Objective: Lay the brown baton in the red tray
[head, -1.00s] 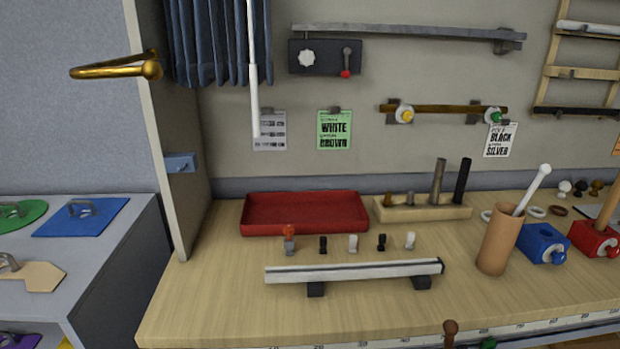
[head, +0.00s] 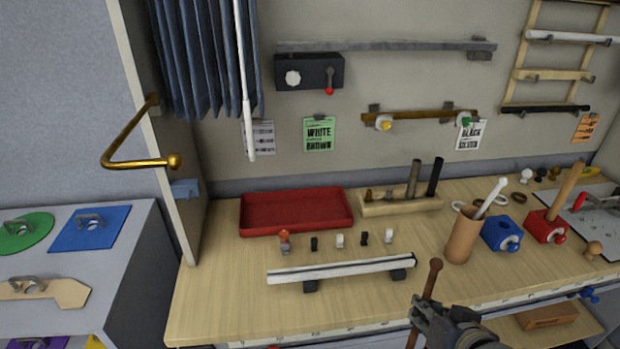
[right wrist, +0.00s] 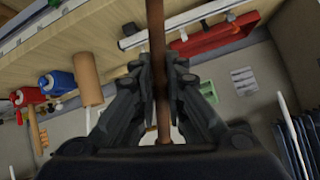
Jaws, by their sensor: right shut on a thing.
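My right gripper (head: 428,312) is at the lower right of the head view, shut on the brown baton (head: 432,280). The baton is a thin dark-brown rod with a small knob on top. It stands nearly upright in front of the table. In the right wrist view the baton (right wrist: 158,45) runs between the fingers of the right gripper (right wrist: 162,90). The empty red tray (head: 297,230) lies on the table at the back left, left of and beyond the gripper. My left gripper is not in view.
A white-topped rail (head: 340,270) on dark feet and a row of small clips (head: 340,240) lie between baton and tray. A tan cup (head: 463,240) with a white rod stands to the right. A wooden peg block (head: 400,204) stands right of the tray.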

